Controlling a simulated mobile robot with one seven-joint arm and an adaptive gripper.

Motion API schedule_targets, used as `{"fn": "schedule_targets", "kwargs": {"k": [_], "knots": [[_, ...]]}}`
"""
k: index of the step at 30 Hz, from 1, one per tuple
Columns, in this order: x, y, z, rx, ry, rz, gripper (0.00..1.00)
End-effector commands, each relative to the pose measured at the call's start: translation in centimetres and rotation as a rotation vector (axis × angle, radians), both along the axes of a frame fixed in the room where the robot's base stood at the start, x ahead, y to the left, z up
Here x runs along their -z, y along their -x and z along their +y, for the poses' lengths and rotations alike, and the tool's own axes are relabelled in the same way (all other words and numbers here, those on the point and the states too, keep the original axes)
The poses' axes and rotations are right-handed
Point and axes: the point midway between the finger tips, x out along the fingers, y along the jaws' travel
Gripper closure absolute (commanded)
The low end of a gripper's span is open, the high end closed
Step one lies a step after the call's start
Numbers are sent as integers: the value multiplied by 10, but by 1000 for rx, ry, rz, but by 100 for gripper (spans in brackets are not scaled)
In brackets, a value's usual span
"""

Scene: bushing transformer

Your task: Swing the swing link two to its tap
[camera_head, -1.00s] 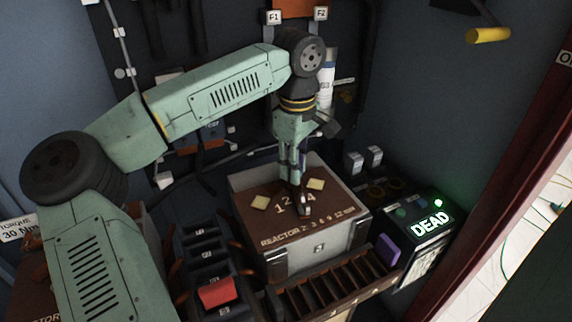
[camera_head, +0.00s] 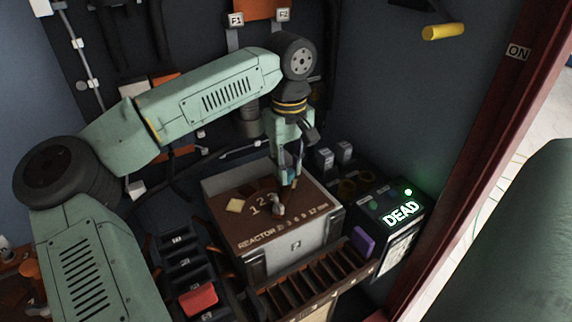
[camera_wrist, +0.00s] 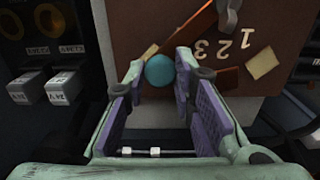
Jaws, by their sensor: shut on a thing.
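The reactor box (camera_head: 290,245) has a brown top marked 1, 2, 3 with cream squares, one showing at its left (camera_head: 235,205). My gripper (camera_head: 291,182) is over the right part of this top. In the wrist view my gripper (camera_wrist: 160,68) has its purple-padded fingers closed around a round teal knob (camera_wrist: 160,71). A copper-brown link bar (camera_wrist: 190,27) runs beside it, and a second knob, grey, (camera_wrist: 228,6) shows farther off. A cream square (camera_wrist: 149,51) is partly hidden behind the teal knob. I cannot read which link I hold.
A slotted rack (camera_head: 310,285) and a purple block (camera_head: 363,242) are in front of the box. A lit DEAD unit (camera_head: 402,214) stands at right. A red block (camera_head: 198,299) sits in black holders at left.

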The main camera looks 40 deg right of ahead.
Motion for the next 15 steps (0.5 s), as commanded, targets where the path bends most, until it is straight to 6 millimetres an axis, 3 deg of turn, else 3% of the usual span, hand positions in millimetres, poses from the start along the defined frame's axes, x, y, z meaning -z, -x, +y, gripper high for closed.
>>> {"fn": "schedule_targets", "kwargs": {"k": [10, 11, 15], "knots": [[0, 1, -1, 8, 3, 1, 100], [0, 1, -1, 8, 3, 1, 75], [0, 1, -1, 7, 2, 0, 66]]}}
